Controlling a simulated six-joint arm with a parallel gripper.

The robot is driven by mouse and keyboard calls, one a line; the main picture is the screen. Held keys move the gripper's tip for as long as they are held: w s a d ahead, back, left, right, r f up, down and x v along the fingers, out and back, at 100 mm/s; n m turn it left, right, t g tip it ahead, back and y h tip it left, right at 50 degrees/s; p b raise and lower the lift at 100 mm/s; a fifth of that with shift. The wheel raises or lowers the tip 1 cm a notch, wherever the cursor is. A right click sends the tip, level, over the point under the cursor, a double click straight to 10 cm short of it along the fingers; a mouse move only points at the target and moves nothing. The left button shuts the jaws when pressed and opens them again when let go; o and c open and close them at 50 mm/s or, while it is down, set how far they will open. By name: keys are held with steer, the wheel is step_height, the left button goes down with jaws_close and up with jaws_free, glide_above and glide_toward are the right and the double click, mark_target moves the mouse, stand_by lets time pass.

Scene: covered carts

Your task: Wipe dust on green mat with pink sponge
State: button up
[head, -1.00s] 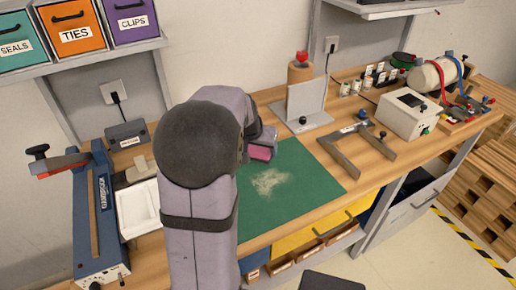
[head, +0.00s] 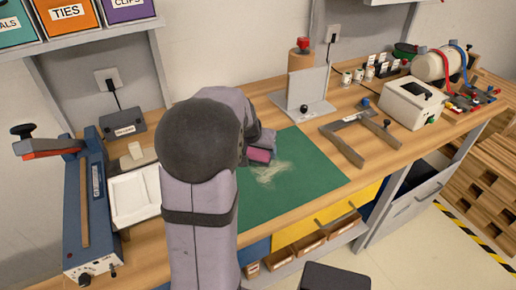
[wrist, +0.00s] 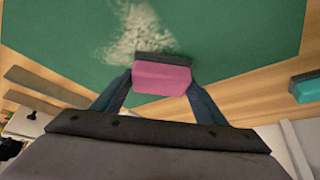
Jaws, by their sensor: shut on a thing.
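The green mat (head: 310,180) lies on the wooden bench, with a pale dust patch (head: 270,174) on it. My gripper (wrist: 160,90) is shut on the pink sponge (wrist: 160,76), one finger on each side. The sponge has a dark grey pad facing the dust (wrist: 135,35) in the wrist view, where it overlaps the dust's edge. In the head view the sponge (head: 259,156) is just beyond the patch, by its upper left side. I cannot tell whether it touches the mat. My arm hides the mat's left part.
A teal block with a dark pad (wrist: 306,90) lies on bare wood at the wrist view's right edge. In the head view, a white tray (head: 135,193) and blue sealer (head: 88,215) stand left. An upright grey plate (head: 305,92) stands behind the mat; a grey bracket (head: 350,150) lies right.

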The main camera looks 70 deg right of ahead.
steer(key=shift+f, duration=0.8)
steer(key=shift+s+a+r, duration=0.1)
steer(key=shift+s, duration=0.1)
steer(key=shift+s+a+f, duration=0.2)
steer(key=shift+s+a, duration=0.35)
steer(key=shift+a, duration=0.05)
steer(key=shift+s+a+r+p, duration=0.1)
steer(key=shift+s+a+p, duration=1.65)
steer(key=shift+s+a, duration=0.75)
steer(key=shift+s+a+p, duration=0.15)
steer(key=shift+s+p, duration=0.1)
steer(key=shift+p, duration=0.2)
steer(key=shift+w+a+p, duration=0.15)
steer(key=shift+a+p, duration=0.1)
steer(key=shift+p, duration=0.15)
steer(key=shift+c, duration=0.3)
steer(key=shift+s+a+p, duration=0.45)
steer(key=shift+s+p, duration=0.15)
steer(key=shift+p, duration=0.15)
steer(key=shift+s+d+p, duration=0.1)
steer(key=shift+s+p, duration=0.2)
steer(key=shift+p, duration=0.45)
steer(key=s+d+p, duration=0.1)
steer(key=p, duration=0.2)
steer(key=shift+p, duration=0.4)
